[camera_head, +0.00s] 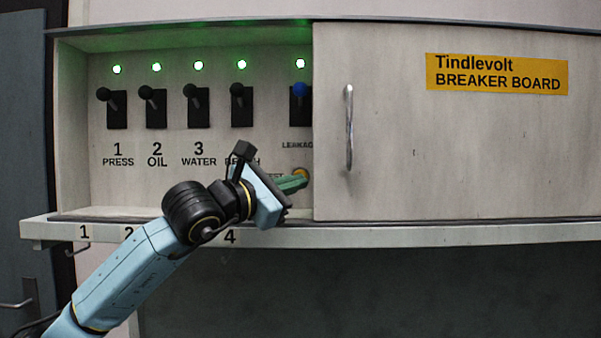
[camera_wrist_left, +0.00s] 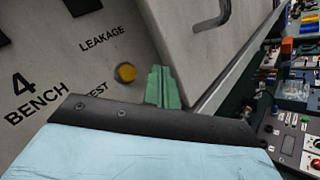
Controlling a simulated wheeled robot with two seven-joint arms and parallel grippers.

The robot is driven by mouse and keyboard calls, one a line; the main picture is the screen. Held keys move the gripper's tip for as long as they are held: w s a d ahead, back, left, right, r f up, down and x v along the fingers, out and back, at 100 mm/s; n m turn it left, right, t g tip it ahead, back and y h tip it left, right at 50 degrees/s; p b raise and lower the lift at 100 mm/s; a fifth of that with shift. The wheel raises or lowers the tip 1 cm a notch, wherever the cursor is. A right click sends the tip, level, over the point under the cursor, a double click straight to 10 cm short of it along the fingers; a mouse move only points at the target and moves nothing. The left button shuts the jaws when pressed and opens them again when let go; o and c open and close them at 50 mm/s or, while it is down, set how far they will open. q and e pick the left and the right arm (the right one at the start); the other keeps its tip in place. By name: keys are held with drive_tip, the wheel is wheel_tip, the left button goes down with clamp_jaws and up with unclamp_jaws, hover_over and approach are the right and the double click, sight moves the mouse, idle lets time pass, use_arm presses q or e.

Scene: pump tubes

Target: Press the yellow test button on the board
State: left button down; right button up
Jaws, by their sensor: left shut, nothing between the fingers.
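The yellow test button (camera_head: 301,173) is on the board panel below the LEAKAGE label, just left of the sliding door's edge. It also shows in the left wrist view (camera_wrist_left: 125,73), round and uncovered. My left gripper (camera_head: 303,181) has green fingers, shut and empty. In the head view its tips overlap the button's lower part. In the left wrist view the fingers (camera_wrist_left: 161,70) appear to the right of the button with a gap in the picture. Whether they touch the panel I cannot tell. The TEST label is partly hidden by my left gripper.
A row of black levers (camera_head: 116,108) and a blue-tipped LEAKAGE lever (camera_head: 300,103) sit under lit green lamps. A sliding door (camera_head: 430,150) with a metal handle (camera_head: 349,127) covers the right side. A ledge (camera_head: 400,235) with numbers and hooks runs below.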

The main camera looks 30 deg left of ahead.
use_arm(q)
drive_tip(key=w+a+p, duration=0.2)
drive_tip(key=w, duration=0.1)
drive_tip(key=shift+w+r, duration=0.1)
drive_tip(key=shift+w, duration=0.05)
drive_tip(key=shift+w+a+p, duration=0.45)
drive_tip(key=shift+w+a, duration=0.15)
drive_tip(key=shift+w, duration=0.3)
drive_tip(key=shift+w, duration=0.1)
idle(1.2)
drive_tip(key=shift+w+a, duration=0.2)
drive_tip(key=shift+w, duration=0.05)
drive_tip(key=shift+w+a, duration=0.35)
drive_tip(key=shift+w, duration=0.15)
idle(0.9)
idle(0.4)
drive_tip(key=shift+s+d+f+b, duration=0.25)
drive_tip(key=shift+s+d+b, duration=0.25)
drive_tip(key=shift+s+b, duration=0.25)
drive_tip(key=shift+s+r, duration=0.1)
